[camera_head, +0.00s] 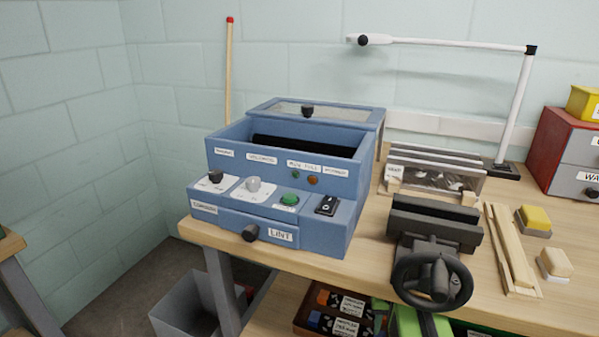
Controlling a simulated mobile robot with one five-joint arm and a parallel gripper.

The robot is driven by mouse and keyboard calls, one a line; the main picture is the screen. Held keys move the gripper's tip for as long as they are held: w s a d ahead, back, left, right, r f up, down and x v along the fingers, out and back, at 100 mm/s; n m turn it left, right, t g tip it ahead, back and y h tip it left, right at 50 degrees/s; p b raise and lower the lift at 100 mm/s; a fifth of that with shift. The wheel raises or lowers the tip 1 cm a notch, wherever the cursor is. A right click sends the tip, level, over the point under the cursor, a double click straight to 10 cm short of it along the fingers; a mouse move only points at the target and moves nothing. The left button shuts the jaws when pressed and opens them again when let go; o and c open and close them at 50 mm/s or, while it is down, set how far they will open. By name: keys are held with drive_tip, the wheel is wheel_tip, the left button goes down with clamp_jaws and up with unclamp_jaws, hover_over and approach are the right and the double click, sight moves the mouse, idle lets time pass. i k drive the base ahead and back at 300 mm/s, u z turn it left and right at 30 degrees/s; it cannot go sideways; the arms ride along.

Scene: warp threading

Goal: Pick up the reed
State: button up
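I cannot tell for certain which thing is the reed. A slatted rack of upright panels (433,173) with a small, unreadable label stands on the bench behind the dark vise. A long, flat, pale wooden piece (512,250) lies on the bench right of the vise. A thin upright stick (229,75) with a red tip stands behind the blue machine. My gripper is not in view.
A blue machine (345,220) with knobs and an open top fills the left of the wooden bench (380,268). The dark vise (436,225) has a handwheel at the front edge. Yellow (536,218) and tan (555,262) blocks, a white lamp (515,105) and red drawers (565,150) stand right.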

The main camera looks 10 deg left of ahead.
sight(395, 166)
drive_tip(key=z, duration=0.25)
drive_tip(key=k, duration=0.55)
drive_tip(key=u, duration=1.35)
drive_tip(key=i, duration=0.45)
drive_tip(key=u, duration=0.05)
